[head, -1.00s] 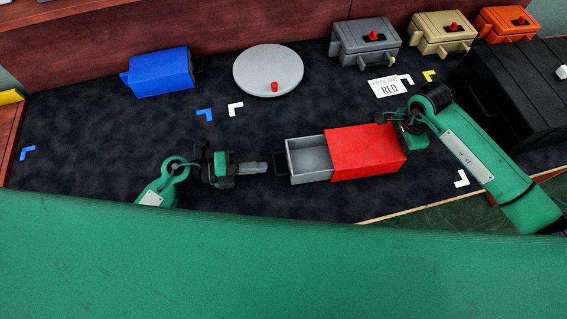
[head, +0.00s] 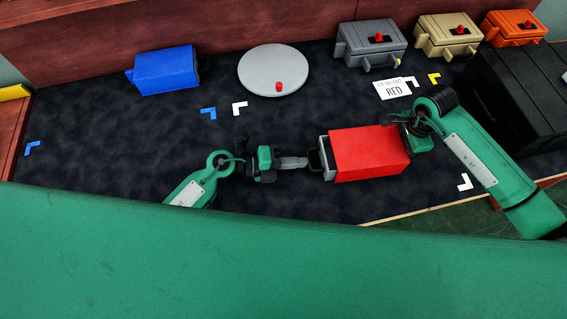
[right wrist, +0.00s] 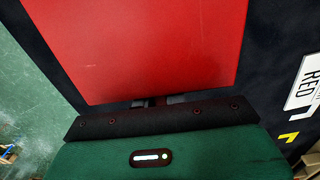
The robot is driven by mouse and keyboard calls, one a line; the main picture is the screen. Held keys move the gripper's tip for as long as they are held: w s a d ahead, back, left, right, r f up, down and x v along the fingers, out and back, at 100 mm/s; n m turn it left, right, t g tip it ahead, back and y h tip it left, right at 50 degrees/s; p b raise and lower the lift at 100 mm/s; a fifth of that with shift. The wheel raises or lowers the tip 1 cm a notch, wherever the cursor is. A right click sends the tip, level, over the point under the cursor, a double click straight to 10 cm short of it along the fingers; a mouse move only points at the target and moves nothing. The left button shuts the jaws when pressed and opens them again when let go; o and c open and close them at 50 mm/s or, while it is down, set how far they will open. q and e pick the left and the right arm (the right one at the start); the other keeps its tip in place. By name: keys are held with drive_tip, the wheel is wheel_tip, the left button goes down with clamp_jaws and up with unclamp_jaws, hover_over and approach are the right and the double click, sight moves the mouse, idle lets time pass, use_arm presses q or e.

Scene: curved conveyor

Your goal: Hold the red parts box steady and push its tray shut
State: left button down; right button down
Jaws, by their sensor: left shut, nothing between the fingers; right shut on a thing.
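The red parts box (head: 369,153) lies on the dark mat right of centre in the head view, and its red top fills much of the right wrist view (right wrist: 140,45). Its grey tray (head: 326,157) shows only as a narrow strip at the left end, with a dark handle (head: 314,160). My left gripper (head: 303,162) is shut and empty, its fingertips at the tray's handle end. My right gripper (head: 408,141) is shut on the box's right end; its fingertips are largely hidden.
A blue box (head: 165,71) and a round grey disc (head: 273,71) with a red knob stand behind. Grey (head: 371,45), tan (head: 447,36) and orange (head: 514,27) cases line the back right. A card reading RED (head: 393,89) lies behind the box. A black case (head: 520,92) is at right.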

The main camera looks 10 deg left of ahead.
use_arm(q)
drive_tip(key=shift+r+x, duration=0.25)
drive_tip(key=shift+x, duration=0.95)
use_arm(e)
drive_tip(key=shift+a, duration=0.1)
use_arm(q)
drive_tip(key=shift+d, duration=0.25)
use_arm(e)
drive_tip(key=shift+s+a, duration=0.1)
drive_tip(key=shift+a, duration=0.05)
use_arm(q)
drive_tip(key=v, duration=1.4)
drive_tip(key=shift+a, duration=0.2)
use_arm(e)
drive_tip(key=shift+d, duration=0.2)
drive_tip(key=c, duration=1.4)
unclamp_jaws()
drive_tip(key=shift+o, duration=0.2)
